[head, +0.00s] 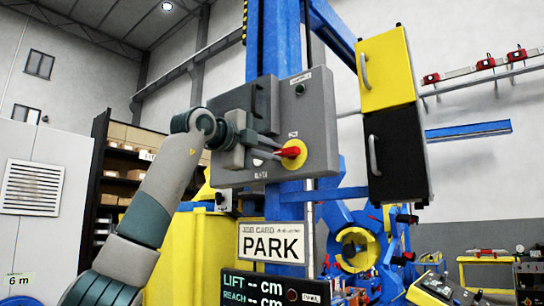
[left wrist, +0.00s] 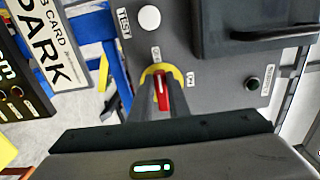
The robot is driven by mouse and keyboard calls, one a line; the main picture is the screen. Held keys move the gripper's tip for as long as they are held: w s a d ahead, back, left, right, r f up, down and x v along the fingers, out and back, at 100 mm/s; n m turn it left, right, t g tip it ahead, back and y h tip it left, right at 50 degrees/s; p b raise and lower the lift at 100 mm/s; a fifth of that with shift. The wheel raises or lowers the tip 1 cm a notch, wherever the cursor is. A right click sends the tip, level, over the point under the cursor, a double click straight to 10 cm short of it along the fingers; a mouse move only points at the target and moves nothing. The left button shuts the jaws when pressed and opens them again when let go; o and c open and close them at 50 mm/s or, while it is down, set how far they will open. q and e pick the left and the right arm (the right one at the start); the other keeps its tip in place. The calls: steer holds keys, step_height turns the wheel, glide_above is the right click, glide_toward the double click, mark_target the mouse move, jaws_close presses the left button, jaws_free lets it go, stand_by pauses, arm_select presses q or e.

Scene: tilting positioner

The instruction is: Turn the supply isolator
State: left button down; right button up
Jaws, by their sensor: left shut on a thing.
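The supply isolator is a red handle (head: 289,152) on a round yellow plate (head: 299,161), on the front of a grey control box (head: 322,110). In the head view my left gripper (head: 279,152) reaches it from the left, with its fingers at the handle. In the left wrist view the red handle (left wrist: 162,92) stands between the two fingers of my left gripper (left wrist: 162,108), which is shut on it. The yellow plate (left wrist: 174,72) shows behind, partly hidden by the fingers. Small labels beside it are too small to read surely. My right gripper is not in view.
The box also carries a dark door with a handle (head: 262,97), a green-black button (head: 300,89) and a white round button (left wrist: 149,18). A PARK sign (head: 272,243) and a display (head: 262,287) sit below. A yellow and black cabinet (head: 386,70) hangs at the right.

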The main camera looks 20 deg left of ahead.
arm_select(q)
steer(key=shift+f, duration=0.1)
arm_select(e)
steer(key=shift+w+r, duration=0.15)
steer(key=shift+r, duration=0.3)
arm_select(q)
steer(key=c, duration=1.7)
jaws_free()
steer(key=shift+a, duration=0.1)
steer(key=shift+s, duration=0.15)
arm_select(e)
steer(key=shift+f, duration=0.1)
